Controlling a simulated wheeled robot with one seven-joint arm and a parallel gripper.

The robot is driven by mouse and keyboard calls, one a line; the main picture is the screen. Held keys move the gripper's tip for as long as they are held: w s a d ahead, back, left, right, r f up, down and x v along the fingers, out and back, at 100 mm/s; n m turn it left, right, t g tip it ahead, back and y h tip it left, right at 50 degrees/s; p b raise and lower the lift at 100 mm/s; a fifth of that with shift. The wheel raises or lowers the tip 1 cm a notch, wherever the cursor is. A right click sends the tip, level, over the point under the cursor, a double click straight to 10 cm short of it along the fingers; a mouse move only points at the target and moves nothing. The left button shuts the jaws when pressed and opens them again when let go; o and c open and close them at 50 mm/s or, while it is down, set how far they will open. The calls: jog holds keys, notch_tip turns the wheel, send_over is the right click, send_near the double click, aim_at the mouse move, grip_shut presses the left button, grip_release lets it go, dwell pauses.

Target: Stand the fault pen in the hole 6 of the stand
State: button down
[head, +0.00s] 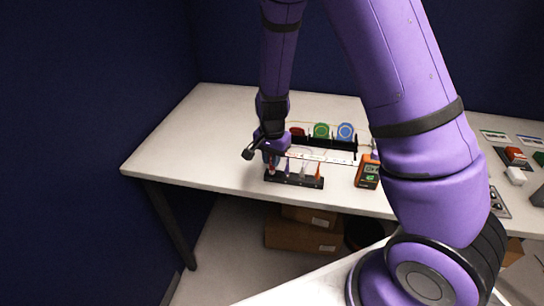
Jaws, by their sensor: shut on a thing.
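The stand (296,183) is a low black block near the front edge of the white table. Several slim pointed things stand in it, among them an orange one (318,173) at the right and a pale one (303,170) left of it. My gripper (270,160) points down over the stand's left end and is shut on a slim thing, taken as the fault pen (271,169). Little of the pen shows, as my fingers hide most of it. I cannot tell whether its lower end is inside a hole. The hole numbers are too small to read.
Behind the stand is a rack with red, green (321,130) and blue (345,131) reels. An orange meter (367,172) stands to the right. My arm covers the table's middle right. Switches (516,156) lie at far right. The table's left part (195,140) is clear.

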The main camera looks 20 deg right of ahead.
jog(key=shift+f, duration=0.25)
jog(key=c, duration=1)
grip_release()
jog(key=shift+o, duration=0.2)
jog(key=shift+r, duration=0.1)
notch_tip(320, 180, up, 11)
jog(key=shift+f, duration=0.2)
jog(key=shift+r, duration=0.2)
jog(key=s+d+r+n+t, duration=0.2)
jog(key=s+r+n, duration=0.3)
jog(key=s+r, duration=0.7)
jog(key=s+d+r+n+t, duration=0.3)
jog(key=s+d+r+n, duration=0.1)
jog(key=s+r, duration=0.8)
jog(key=shift+s+d+n, duration=0.4)
jog(key=shift+s+d, duration=0.05)
jog(key=shift+s, duration=0.05)
